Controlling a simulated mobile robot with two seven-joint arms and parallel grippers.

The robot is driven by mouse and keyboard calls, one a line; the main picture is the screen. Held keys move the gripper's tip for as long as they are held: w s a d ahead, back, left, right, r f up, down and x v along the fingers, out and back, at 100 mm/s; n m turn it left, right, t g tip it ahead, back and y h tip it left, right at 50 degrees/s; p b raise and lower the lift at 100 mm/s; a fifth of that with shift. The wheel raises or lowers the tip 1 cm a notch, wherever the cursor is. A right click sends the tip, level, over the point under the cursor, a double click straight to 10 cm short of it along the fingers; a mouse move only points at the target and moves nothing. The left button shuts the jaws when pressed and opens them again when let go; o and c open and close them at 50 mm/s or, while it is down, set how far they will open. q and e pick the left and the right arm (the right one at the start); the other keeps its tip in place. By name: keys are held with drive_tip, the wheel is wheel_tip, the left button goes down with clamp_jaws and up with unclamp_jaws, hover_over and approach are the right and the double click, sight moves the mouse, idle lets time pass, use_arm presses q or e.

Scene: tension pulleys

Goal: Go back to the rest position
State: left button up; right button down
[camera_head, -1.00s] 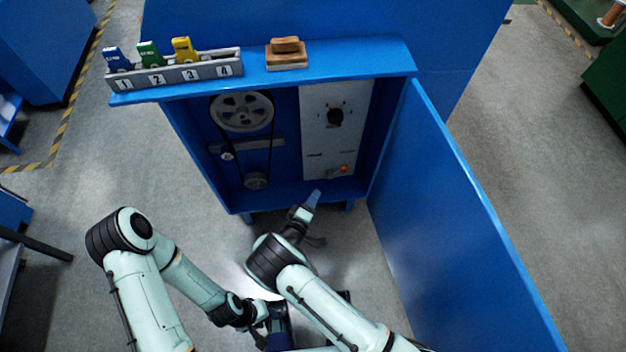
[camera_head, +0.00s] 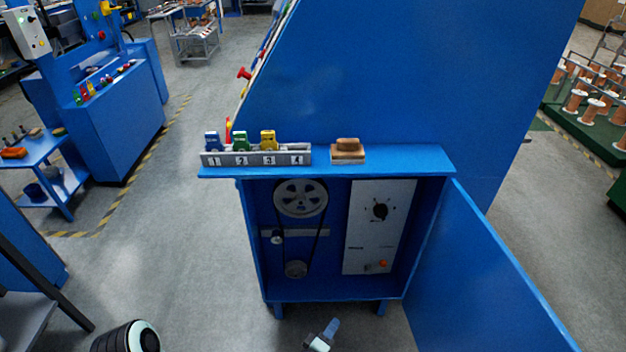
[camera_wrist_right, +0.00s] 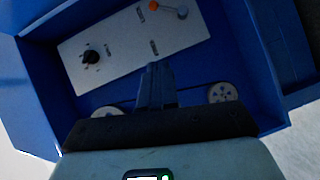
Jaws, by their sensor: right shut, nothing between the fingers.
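My right gripper (camera_head: 330,328) shows at the bottom edge of the head view, below and in front of the open blue cabinet (camera_head: 340,293). In the right wrist view the right gripper (camera_wrist_right: 154,70) is shut and empty, pointing toward the cabinet's inside. Only a rounded black and white joint of my left arm shows at the bottom left of the head view; its gripper is out of view. Inside the cabinet are a large pulley (camera_head: 300,198), a small lower pulley (camera_head: 295,269) with a dark belt, and a white panel (camera_head: 378,226) with a black knob (camera_head: 380,210) and an orange-tipped lever (camera_head: 382,265).
The cabinet door (camera_head: 490,275) stands open to the right. A numbered rack (camera_head: 256,158) with blue, green and yellow pieces and a wooden block (camera_head: 347,151) sit on the cabinet top. Grey floor is clear left of the cabinet. A blue cart (camera_head: 50,180) stands farther left.

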drive_tip(key=s+d+f+m+g+p, duration=0.2)
drive_tip(key=s+d+f+g, duration=0.2)
drive_tip(key=s+d+g, duration=0.5)
drive_tip(key=s+d+f+m+g+p, duration=0.15)
drive_tip(key=s+d+f+g, duration=0.4)
drive_tip(key=s, duration=0.55)
drive_tip(key=s+a+r+m+g+y+p, duration=0.1)
drive_tip(key=s+a+r+m+g+y, duration=0.2)
drive_tip(key=s, duration=0.4)
drive_tip(key=s+a+r+m+g+y+p, duration=0.1)
drive_tip(key=s+a+m+g+y+p, duration=0.15)
drive_tip(key=s+y, duration=0.35)
wheel_tip(320, 180, up, 8)
drive_tip(key=w+a+m+t+y+p, duration=0.1)
drive_tip(key=a+m+t+y+p, duration=0.1)
drive_tip(key=m+t+y, duration=0.1)
drive_tip(key=shift+w+r+m+t, duration=0.25)
drive_tip(key=shift+m+t, duration=0.45)
drive_tip(key=shift+t, duration=0.3)
drive_tip(key=shift+a, duration=0.1)
